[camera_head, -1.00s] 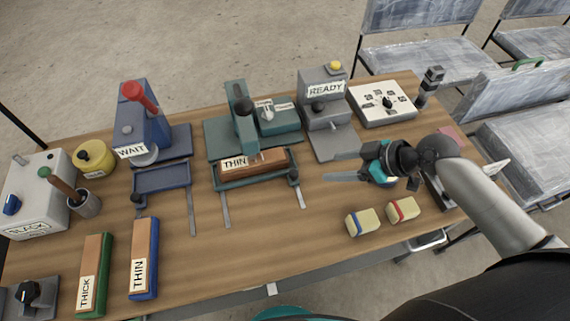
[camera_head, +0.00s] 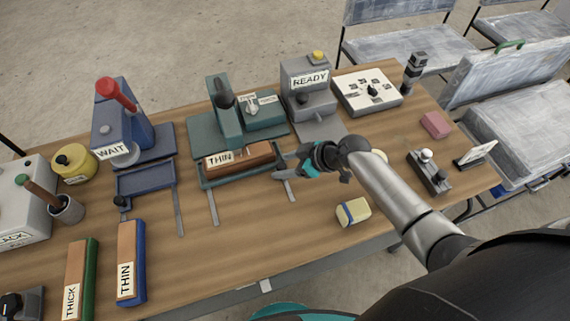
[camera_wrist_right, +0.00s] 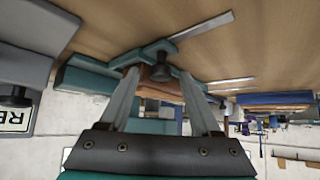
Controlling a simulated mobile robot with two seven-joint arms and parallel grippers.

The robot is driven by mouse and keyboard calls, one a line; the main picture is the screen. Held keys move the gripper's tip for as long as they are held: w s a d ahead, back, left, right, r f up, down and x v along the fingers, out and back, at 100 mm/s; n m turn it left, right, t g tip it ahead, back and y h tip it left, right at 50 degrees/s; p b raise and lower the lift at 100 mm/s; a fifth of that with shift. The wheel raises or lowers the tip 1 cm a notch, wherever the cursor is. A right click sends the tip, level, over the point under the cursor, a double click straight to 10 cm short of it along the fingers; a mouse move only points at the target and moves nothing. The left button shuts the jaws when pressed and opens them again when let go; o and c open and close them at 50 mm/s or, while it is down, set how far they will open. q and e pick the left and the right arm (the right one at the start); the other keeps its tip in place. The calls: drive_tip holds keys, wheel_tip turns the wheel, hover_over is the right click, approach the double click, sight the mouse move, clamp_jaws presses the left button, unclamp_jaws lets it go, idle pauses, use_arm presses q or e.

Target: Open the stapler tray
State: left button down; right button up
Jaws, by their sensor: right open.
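The teal machine (camera_head: 228,130), which looks like the stapler, stands at the middle back of the table. Its tray (camera_head: 245,178) sticks out at the front on two metal rails and holds a brown block labelled THIN (camera_head: 240,156). My right gripper (camera_head: 282,167) is open at the tray's right front corner. In the right wrist view its fingers (camera_wrist_right: 160,85) stand either side of a dark round knob (camera_wrist_right: 161,73) on the tray; I cannot tell whether they touch it. In the head view the gripper covers the knob. My left gripper is not in view.
A blue machine labelled WAIT (camera_head: 120,135) stands left, a grey READY machine (camera_head: 307,95) right. THICK (camera_head: 80,275) and THIN (camera_head: 131,260) blocks lie front left. A cream block with a blue band (camera_head: 353,211) lies below my right arm. The table before the tray is clear.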

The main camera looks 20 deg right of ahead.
clamp_jaws()
idle(0.6)
idle(0.9)
